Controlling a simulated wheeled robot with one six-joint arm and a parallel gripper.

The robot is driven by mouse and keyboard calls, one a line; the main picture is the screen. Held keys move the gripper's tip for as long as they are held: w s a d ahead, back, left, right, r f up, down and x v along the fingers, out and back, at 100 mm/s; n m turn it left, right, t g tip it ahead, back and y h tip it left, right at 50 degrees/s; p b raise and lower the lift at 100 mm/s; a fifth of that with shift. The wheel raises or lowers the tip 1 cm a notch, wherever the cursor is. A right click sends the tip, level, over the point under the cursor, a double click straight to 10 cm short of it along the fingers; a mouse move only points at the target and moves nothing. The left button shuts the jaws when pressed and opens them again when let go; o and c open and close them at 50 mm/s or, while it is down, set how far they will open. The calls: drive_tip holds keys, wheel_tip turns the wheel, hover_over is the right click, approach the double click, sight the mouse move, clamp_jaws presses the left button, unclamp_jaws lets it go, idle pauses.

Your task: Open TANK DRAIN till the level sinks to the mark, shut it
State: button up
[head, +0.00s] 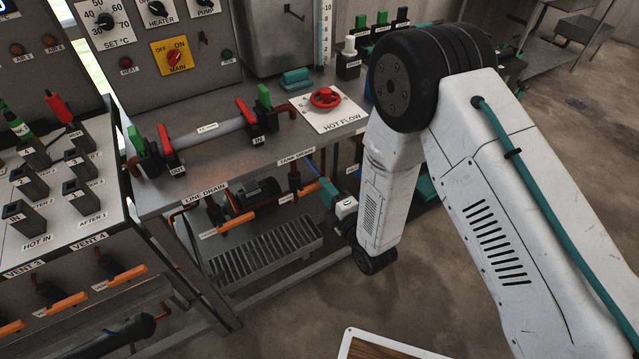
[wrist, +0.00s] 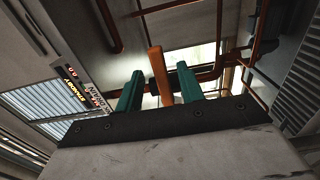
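The TANK DRAIN label (head: 297,155) is on the bench's front edge, with piping and a valve beneath it. My gripper (head: 323,189) is below that edge, in front of the piping. In the wrist view its two teal fingers (wrist: 158,78) are apart, with an orange lever (wrist: 158,62) between them. A gap shows on each side of the lever, so the gripper looks open around it. The grey tank (head: 288,35) stands on the bench with a scaled level gauge (head: 325,32). Its level and mark are too small to read.
The LINE DRAIN label (head: 206,191) and another orange lever (head: 237,225) are to the left. A slotted grate (head: 265,253) lies below. A red HOT FLOW handwheel (head: 325,97) sits above on the bench. A rack with vent levers (head: 68,302) stands at the left.

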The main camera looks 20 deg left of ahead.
drive_tip(key=shift+x, duration=1.5)
drive_tip(key=shift+c, duration=0.4)
clamp_jaws()
